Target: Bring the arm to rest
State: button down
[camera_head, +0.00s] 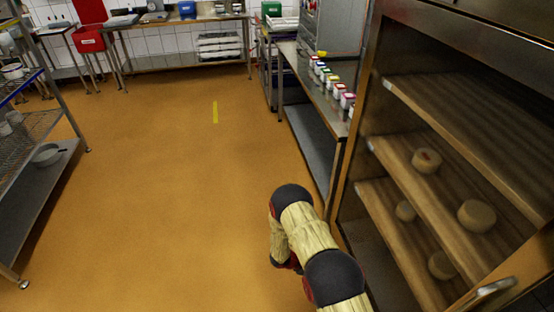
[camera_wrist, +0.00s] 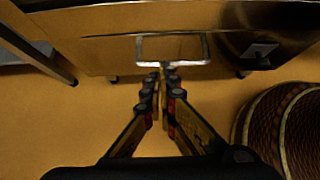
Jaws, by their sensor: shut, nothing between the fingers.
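My arm (camera_head: 305,235) shows at the bottom of the head view, folded low over the orange floor beside the open cabinet. My gripper (camera_wrist: 163,72) shows in the wrist view with its fingertips together and nothing between them. I cannot tell whether the fingertips touch the handle. The gripper is not clearly visible in the head view.
The wooden-shelved cabinet (camera_head: 455,150) at the right holds several round cheeses (camera_head: 477,215). A steel counter (camera_head: 325,100) with small coloured-lid tubs stands beyond it. A wire rack (camera_head: 35,130) stands at the left. The middle floor (camera_head: 170,190) is clear.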

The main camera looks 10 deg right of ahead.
jog(key=s+r+m+g, duration=0.3)
jog(key=s+r+m, duration=0.1)
jog(key=s, duration=0.6)
jog(key=s+a+r+m+t+y, duration=0.3)
jog(key=s+a+r+m, duration=0.1)
jog(key=r, duration=1.6)
jog(key=s+a+r+m+t+y, duration=0.3)
jog(key=s+a+r+m, duration=0.2)
jog(key=r, duration=1.5)
jog(key=s+a+r+m+t+y, duration=0.2)
jog(key=s+a+r+m+y, duration=0.1)
jog(key=r, duration=1.7)
jog(key=s+a+m, duration=0.1)
jog(key=s+a, duration=0.1)
jog(key=shift+a+m+t+y+p, duration=0.3)
jog(key=shift+m+t+p, duration=0.1)
